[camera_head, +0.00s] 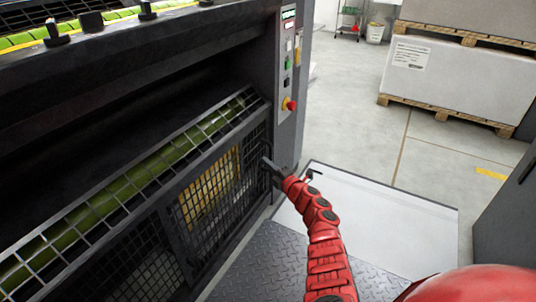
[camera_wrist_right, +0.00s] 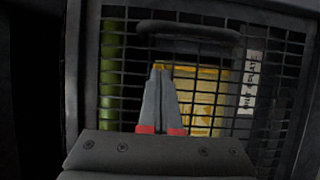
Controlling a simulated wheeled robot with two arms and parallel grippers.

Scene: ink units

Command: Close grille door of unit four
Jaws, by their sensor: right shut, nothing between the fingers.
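The dark wire-mesh grille door (camera_head: 212,196) is on the low front of the machine in the head view. A yellow panel shows behind its mesh. It looks roughly in line with the machine front; I cannot tell whether a small gap remains. In the right wrist view the grille door (camera_wrist_right: 285,100) fills most of the picture, with a dark bar handle (camera_wrist_right: 188,31) near its top. My right gripper (camera_head: 265,163) is at the door's right end, its fingers (camera_wrist_right: 160,68) shut and empty, pointing at the mesh below the handle. Contact is unclear. My left gripper is out of view.
A control panel (camera_head: 288,60) with a red knob stands above the door's right end. A green roller (camera_head: 120,187) lies behind a guard above the door. A grey tread plate (camera_head: 270,262) and pale board (camera_head: 390,225) cover the floor. Pallets (camera_head: 445,113) stand farther back.

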